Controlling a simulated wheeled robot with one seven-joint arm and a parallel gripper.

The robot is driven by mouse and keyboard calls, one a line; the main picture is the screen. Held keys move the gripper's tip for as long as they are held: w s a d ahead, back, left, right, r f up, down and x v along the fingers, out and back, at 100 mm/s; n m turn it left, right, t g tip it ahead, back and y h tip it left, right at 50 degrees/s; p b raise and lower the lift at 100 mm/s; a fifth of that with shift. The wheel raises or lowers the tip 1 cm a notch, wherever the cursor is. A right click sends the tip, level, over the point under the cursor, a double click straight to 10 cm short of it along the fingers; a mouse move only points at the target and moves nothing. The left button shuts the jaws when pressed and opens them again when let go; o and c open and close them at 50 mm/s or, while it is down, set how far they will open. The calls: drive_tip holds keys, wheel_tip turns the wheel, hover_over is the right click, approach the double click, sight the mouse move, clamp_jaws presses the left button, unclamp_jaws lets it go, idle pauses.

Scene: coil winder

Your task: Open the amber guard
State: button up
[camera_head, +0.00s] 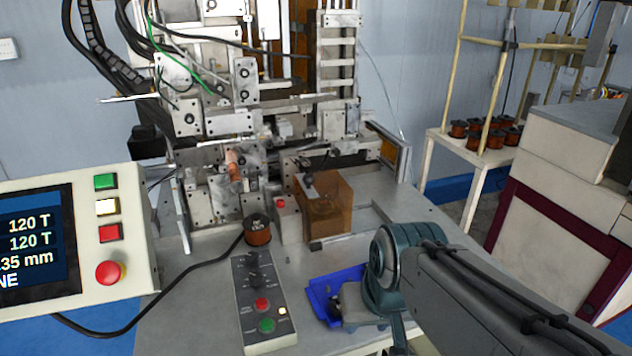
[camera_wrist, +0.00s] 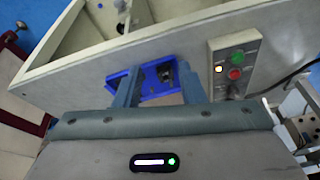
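The amber guard (camera_head: 325,207) is a see-through amber box at the front of the winder, right of the copper spool. It appears to be closed, with its lower edge down near the table top. A dark part sits at its upper left, and a small dark piece shows at its lower front edge. My gripper (camera_wrist: 159,72) is open in the wrist view, its two fingers apart with nothing held between them. In the head view my arm hides most of it, low and right of the guard. I cannot make out the guard clearly in the wrist view.
A blue tray (camera_head: 321,294) with dark items lies in front of the guard; it also shows between my fingers in the wrist view (camera_wrist: 121,82). A button box (camera_head: 262,303), a copper spool (camera_head: 257,231) and a control screen (camera_head: 70,240) stand left.

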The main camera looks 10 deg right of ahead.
drive_tip(key=w+a+f+m+y+b, duration=0.2)
drive_tip(key=w+a+m+y+b, duration=0.1)
drive_tip(key=w+a+m+y, duration=0.3)
drive_tip(key=m+t+y+b, duration=0.4)
drive_tip(key=m+t, duration=0.7)
drive_tip(key=m, duration=0.7)
approach(323, 199)
wheel_tip(323, 199, up, 4)
drive_tip(key=p+x, duration=0.2)
drive_tip(key=x, duration=1.1)
drive_tip(key=shift+w+a, duration=0.25)
